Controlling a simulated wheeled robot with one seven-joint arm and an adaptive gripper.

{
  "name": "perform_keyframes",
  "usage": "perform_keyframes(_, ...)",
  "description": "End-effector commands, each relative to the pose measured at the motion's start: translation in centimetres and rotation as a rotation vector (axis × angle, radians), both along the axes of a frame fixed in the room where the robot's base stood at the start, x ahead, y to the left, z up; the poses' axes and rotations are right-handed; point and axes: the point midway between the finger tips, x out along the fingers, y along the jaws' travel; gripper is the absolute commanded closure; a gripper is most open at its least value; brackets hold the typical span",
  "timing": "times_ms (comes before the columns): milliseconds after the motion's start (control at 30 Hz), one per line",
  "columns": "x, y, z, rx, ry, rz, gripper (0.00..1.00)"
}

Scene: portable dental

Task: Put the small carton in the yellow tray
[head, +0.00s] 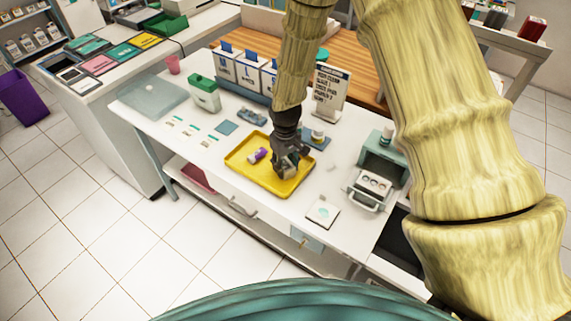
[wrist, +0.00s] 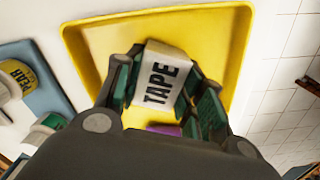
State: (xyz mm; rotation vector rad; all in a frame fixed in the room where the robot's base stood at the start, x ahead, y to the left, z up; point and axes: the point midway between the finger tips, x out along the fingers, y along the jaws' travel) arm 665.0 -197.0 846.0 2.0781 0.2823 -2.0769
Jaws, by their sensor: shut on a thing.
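The small carton (wrist: 166,80) is white with "TAPE" in black letters. My gripper (head: 288,163) is shut on it, with one finger on each side in the wrist view. The yellow tray (head: 241,165) lies on the white table; its floor and rim also show behind the carton in the wrist view (wrist: 98,52). My gripper is over the right part of the tray. I cannot tell whether the carton touches the tray floor. In the head view the carton is mostly hidden by the fingers.
A purple and white item (head: 257,155) lies in the tray, left of my gripper. A blue mat (head: 315,141) with a small jar is just behind. A grey-green device (head: 381,160) stands to the right, and a white card (head: 323,212) lies at front right.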

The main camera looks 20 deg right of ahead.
Motion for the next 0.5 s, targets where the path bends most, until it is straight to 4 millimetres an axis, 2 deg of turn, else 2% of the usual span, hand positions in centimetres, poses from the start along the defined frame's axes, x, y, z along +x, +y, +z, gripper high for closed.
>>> perform_keyframes(100,-0.02,-0.01,-0.35,0.0,0.001,0.0,0.8)
perform_keyframes(133,-0.01,0.0,-0.3,0.0,0.0,0.0,0.58)
perform_keyframes(233,-0.02,-0.01,-0.28,0.0,0.0,0.0,0.4)
perform_keyframes(500,-0.02,-0.01,-0.26,0.0,0.0,0.0,0.4)
